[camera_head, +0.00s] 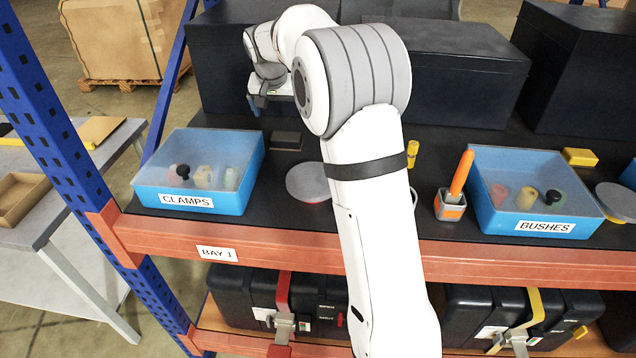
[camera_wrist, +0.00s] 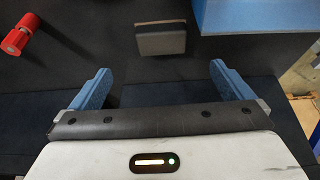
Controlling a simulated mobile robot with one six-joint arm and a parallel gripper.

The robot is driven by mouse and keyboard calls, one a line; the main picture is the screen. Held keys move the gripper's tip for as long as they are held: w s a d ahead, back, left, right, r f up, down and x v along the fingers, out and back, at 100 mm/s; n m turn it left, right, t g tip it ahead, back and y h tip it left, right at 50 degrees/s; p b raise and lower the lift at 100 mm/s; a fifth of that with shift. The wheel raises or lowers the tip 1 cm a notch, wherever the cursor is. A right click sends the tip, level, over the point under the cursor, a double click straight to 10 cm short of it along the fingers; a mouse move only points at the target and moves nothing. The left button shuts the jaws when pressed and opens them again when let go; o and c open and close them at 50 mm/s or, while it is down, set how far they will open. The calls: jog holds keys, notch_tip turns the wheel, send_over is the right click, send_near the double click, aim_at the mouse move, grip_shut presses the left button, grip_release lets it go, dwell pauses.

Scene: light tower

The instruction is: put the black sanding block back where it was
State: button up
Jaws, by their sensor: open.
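The black sanding block (camera_head: 286,140) lies on the dark shelf, just right of the blue CLAMPS bin (camera_head: 240,185) in the head view. In the wrist view the block (camera_wrist: 160,38) lies flat ahead of the fingers, roughly centred between them, with a brownish-grey top and a paler edge. My gripper (camera_wrist: 160,75) is open and empty, its two blue fingers spread wide. A gap of bare shelf separates the fingertips from the block. In the head view the gripper (camera_head: 258,103) is partly hidden by my arm, behind and left of the block.
Large black cases (camera_head: 440,70) stand along the back. A grey disc (camera_head: 305,182), an orange-handled tool (camera_head: 458,180) and the blue BUSHES bin (camera_head: 480,205) are on the shelf. A red cylindrical part (camera_wrist: 20,35) shows in the wrist view. My arm hides the shelf middle.

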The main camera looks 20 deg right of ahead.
jog(key=s+d+f+n, duration=0.1)
jog(key=s+n, duration=0.1)
jog(key=s, duration=1.8)
jog(key=s+d+f+n+g+y, duration=0.1)
jog(key=s+f+n, duration=0.1)
jog(key=s, duration=1.8)
jog(key=shift+s+y, duration=0.25)
jog(key=shift+y, duration=0.05)
jog(key=shift+c, duration=0.4)
